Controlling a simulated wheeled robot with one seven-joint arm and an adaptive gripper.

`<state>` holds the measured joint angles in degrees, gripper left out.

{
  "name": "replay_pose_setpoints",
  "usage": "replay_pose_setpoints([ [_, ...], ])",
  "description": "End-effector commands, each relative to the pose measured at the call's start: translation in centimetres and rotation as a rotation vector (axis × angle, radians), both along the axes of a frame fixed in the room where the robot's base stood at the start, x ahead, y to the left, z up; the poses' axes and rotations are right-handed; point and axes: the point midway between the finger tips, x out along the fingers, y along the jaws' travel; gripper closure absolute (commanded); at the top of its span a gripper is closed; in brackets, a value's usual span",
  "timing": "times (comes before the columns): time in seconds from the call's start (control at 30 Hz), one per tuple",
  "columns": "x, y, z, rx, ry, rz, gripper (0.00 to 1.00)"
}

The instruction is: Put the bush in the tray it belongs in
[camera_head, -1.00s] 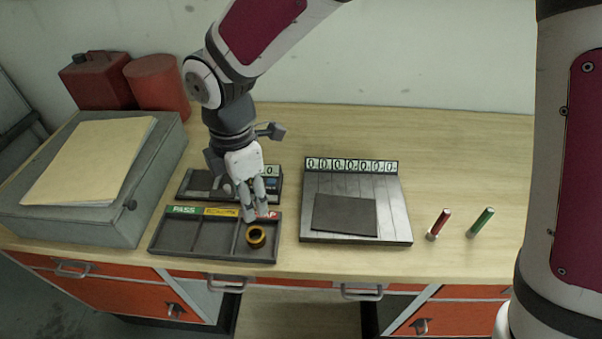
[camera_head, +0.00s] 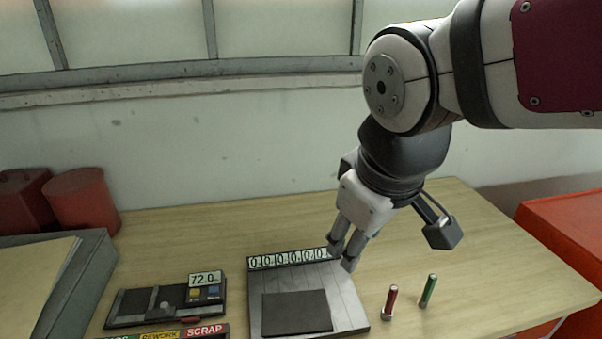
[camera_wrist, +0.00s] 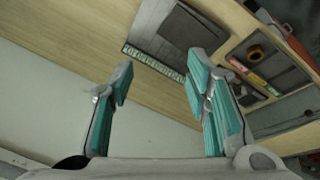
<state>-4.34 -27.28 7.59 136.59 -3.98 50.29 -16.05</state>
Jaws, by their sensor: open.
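The bush, a brass-coloured ring (camera_wrist: 255,53), sits in the tray (camera_wrist: 290,77) in the wrist view, in the end compartment by the red label. My gripper (camera_head: 343,257) is open and empty, above the back right corner of the flat plate device. In the wrist view my gripper (camera_wrist: 160,76) has its fingers wide apart with nothing between them.
The plate device (camera_head: 350,311) has a row of zeros. A gauge (camera_head: 150,306) reads 72.0. A red pin (camera_head: 390,301) and a green pin (camera_head: 428,290) stand at right. A grey case (camera_head: 80,285) and red containers (camera_head: 83,201) are left. The back right bench is clear.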

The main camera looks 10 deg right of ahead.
Motion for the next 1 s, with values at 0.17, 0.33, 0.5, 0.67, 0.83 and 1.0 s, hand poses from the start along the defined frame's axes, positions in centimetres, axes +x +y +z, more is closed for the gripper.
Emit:
replay_pose_setpoints([
  [0.17, -3.6, -3.3, 1.3, 0.160, -0.092, -0.310, 0.56],
  [0.33, -5.1, -4.4, 1.4, 0.246, -0.127, -0.444, 0.56],
  [0.5, -5.4, -4.6, 1.4, 0.260, -0.131, -0.468, 0.56],
  [0.67, -5.3, -4.5, 1.4, 0.259, -0.130, -0.465, 0.56],
  [0.83, -5.1, -4.5, 1.2, 0.257, -0.130, -0.464, 0.56],
  [1.0, -5.1, -4.5, 1.2, 0.257, -0.130, -0.464, 0.56],
])
